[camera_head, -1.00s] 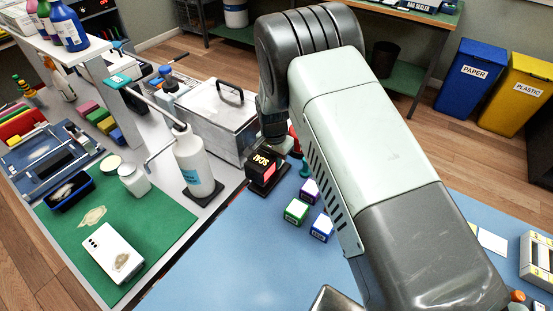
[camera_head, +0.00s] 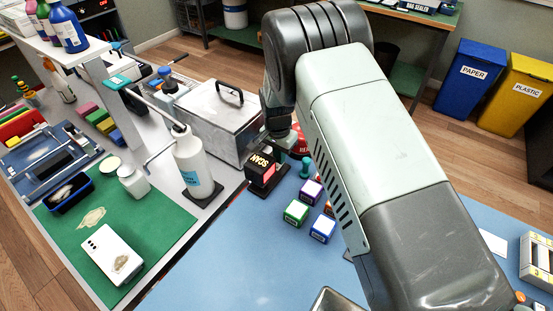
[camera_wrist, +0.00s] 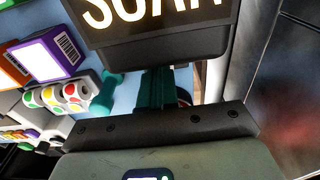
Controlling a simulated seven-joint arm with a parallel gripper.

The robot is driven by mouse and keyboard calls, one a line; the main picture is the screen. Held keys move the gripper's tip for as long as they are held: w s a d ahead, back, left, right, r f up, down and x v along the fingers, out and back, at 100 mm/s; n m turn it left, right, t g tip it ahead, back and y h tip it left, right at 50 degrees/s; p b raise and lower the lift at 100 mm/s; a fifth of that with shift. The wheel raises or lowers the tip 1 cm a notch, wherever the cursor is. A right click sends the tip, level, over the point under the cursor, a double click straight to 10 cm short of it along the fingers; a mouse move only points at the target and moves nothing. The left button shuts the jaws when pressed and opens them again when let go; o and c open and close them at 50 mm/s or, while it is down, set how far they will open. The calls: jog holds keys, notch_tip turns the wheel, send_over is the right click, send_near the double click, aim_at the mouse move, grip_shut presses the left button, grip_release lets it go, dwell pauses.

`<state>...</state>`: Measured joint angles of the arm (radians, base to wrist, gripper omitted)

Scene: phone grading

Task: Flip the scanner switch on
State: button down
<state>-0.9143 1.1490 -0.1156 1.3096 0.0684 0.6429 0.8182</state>
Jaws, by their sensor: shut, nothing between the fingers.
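The scanner is a small black box (camera_head: 261,174) with a bright SCAN label, on the blue mat beside the metal case. In the wrist view its SCAN face (camera_wrist: 155,22) fills the top edge, very close to my gripper. My gripper (camera_wrist: 155,88) is shut and empty, its dark green fingers reaching toward the lower edge of the box. I cannot tell whether they touch it. In the head view the gripper is mostly hidden by my wrist, just behind and above the box. The switch itself cannot be made out in either view.
Small cartons, including a green one (camera_head: 296,212) and a blue one (camera_head: 322,229), stand right of the scanner, near a teal stamp-like object (camera_head: 306,167). A metal case (camera_head: 212,115) and a white pump bottle (camera_head: 190,165) stand to its left.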

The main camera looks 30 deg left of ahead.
notch_tip(320, 180, up, 13)
jog(key=s, duration=0.2)
jog(key=shift+a+f, duration=0.15)
jog(key=shift+a, duration=0.15)
jog(key=w+d+r+t+y, duration=0.1)
jog(key=d+r+t, duration=0.1)
jog(key=d+r, duration=2.2)
jog(key=s+d+r+t+h, duration=0.1)
jog(key=s+d+r, duration=0.3)
jog(key=s+d, duration=1.5)
jog(key=shift+d+t, duration=0.35)
jog(key=shift+t, duration=0.55)
